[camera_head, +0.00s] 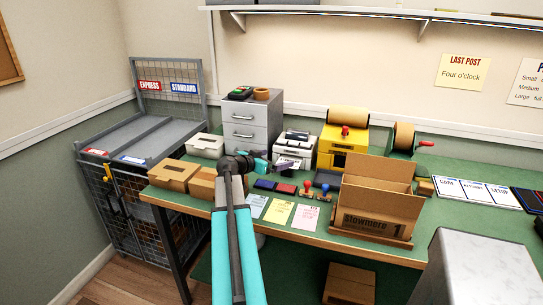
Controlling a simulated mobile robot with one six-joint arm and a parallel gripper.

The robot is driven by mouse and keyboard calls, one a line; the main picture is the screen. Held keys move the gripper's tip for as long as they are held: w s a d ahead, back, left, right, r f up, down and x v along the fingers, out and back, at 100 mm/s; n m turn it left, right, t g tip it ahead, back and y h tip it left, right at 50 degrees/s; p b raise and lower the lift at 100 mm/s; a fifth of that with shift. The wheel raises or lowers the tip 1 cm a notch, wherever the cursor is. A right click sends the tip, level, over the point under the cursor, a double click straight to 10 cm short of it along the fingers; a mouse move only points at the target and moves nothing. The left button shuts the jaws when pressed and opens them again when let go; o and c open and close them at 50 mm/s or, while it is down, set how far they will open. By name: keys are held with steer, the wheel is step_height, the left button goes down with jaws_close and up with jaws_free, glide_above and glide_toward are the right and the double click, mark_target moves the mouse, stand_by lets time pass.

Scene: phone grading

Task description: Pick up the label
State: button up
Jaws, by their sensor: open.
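A small white slip (289,162), which looks like the label, sits at the front of a grey and white printer (297,140) on the green bench. My gripper (281,167) is just left of and below the slip, close to the printer's front. Its jaws are open and small in the picture. I see nothing held in them, and I cannot tell whether a jaw touches the slip. My teal arm reaches up from the bottom of the view.
A yellow machine (343,140) stands right of the printer and a drawer unit (252,120) left of it. Stamps (316,187), ink pads (275,186) and coloured cards (279,211) lie in front. An open carton (374,200) stands to the right. Small boxes (174,174) stand left.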

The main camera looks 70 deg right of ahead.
step_height(320, 180, down, 4)
steer(key=shift+r+p, duration=0.25)
steer(key=shift+p, duration=0.1)
steer(key=shift+p+x, duration=1.2)
steer(key=shift+x, duration=2.6)
steer(key=shift+f, duration=0.1)
steer(key=c, duration=1.1)
steer(key=shift+c, duration=0.3)
